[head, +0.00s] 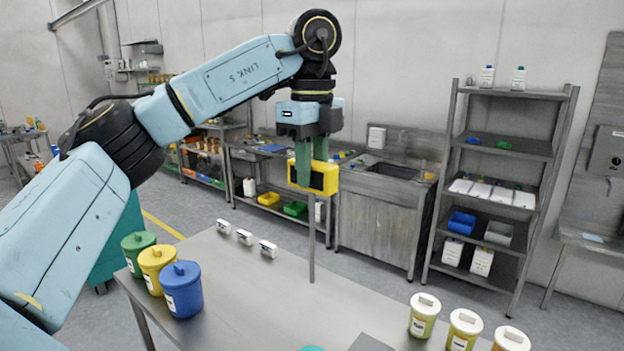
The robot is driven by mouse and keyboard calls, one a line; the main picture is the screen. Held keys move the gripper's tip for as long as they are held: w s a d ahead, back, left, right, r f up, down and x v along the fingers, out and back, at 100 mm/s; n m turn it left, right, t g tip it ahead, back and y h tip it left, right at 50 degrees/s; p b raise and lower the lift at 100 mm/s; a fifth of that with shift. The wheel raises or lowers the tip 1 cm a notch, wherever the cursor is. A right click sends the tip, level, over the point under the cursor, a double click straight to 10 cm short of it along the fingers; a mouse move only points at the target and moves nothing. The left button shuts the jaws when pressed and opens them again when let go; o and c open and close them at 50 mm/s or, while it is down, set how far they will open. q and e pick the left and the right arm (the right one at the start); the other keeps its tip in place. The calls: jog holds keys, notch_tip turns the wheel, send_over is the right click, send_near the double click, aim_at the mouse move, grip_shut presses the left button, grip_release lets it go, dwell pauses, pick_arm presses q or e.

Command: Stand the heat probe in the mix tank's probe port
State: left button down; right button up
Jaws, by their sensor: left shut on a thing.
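My left gripper (311,168) points down with its green fingers shut on the yellow head of the heat probe (326,180). The probe hangs upright, its thin grey rod (311,245) pointing straight down. The rod's lower end shows against the steel table (255,290); I cannot tell how far above the top it is. I cannot make out the mix tank or its probe port in this view. My right gripper is not in view.
Green (138,250), yellow (157,268) and blue (182,290) lidded tubs stand at the table's left. Three small white blocks (244,237) lie along the back edge. Three white-lidded jars (464,330) stand at the right. A grey object (370,343) is cut off at the bottom.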

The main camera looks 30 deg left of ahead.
pick_arm(q)
jog(key=shift+r, duration=4)
jog(key=shift+f, duration=0.1)
